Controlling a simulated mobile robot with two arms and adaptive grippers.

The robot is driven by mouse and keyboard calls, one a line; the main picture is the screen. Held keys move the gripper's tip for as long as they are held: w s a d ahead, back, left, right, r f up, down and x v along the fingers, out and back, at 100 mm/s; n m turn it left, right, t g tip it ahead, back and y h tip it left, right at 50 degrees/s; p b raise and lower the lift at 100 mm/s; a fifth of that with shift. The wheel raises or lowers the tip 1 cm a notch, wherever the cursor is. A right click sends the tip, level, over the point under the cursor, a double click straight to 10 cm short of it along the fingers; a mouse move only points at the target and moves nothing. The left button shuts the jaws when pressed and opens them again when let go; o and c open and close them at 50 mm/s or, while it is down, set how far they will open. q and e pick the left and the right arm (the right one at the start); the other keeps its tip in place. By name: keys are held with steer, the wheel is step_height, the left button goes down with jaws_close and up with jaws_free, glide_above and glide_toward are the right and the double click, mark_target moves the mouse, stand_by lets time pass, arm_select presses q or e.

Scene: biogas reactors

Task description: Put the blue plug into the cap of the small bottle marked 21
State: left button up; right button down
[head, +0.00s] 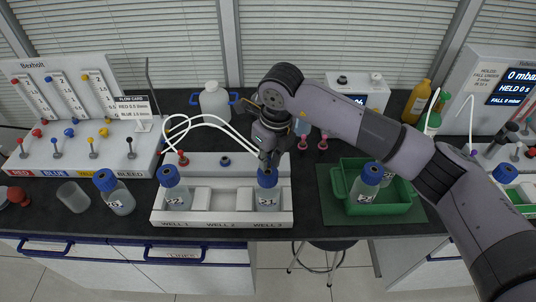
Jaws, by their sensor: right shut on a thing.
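The small bottle marked 21 (267,201) stands upright in the well at the right end of the white rack (222,220), labelled WELL 3. Its blue cap (267,178) faces up. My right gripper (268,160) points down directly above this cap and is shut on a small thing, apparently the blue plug. The fingers hide most of it, and I cannot tell whether it is in the cap or just above it. My left gripper is not in view.
Another blue-capped bottle (174,190) stands in WELL 1; the middle well holds none. White tubes (205,118) loop behind the rack. A beaker (73,196) and a bottle (114,194) stand left. A green tray (340,192) with bottles is right.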

stand_by(0.6)
steer(key=shift+b, duration=0.35)
stand_by(0.5)
steer(key=shift+f+b, duration=0.3)
steer(key=shift+b, duration=0.3)
steer(key=shift+f+b, duration=0.6)
steer(key=shift+b, duration=0.15)
stand_by(0.5)
steer(key=c, duration=1.5)
jaws_free()
